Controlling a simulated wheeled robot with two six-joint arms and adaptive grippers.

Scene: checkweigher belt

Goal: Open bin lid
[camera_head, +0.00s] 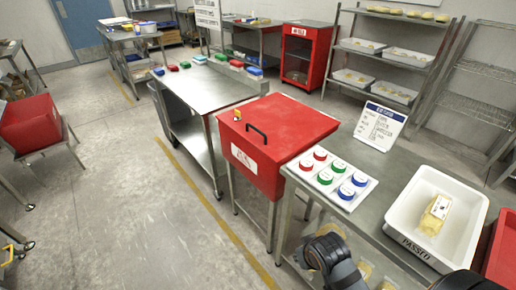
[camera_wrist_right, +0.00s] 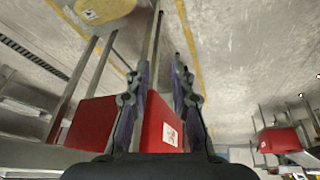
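The red bin (camera_head: 262,165) stands on metal legs in the middle of the head view, with a white label on its front. Its flat red lid (camera_head: 285,118) is shut, with a black handle (camera_head: 257,133) on top near the front edge. In the right wrist view, my right gripper (camera_wrist_right: 160,70) has its two dark fingers spread, with nothing gripped between them. A red box with a white label (camera_wrist_right: 165,122) shows beyond the gap between the fingers, apparently not touched. My left gripper is in neither view.
A metal table to the right holds a white tray (camera_head: 318,188) of red, green and blue caps, a sign (camera_head: 380,125) and a white bin (camera_head: 398,215) with a yellow packet. A small yellow-and-red object (camera_head: 237,115) sits at the lid's left corner.

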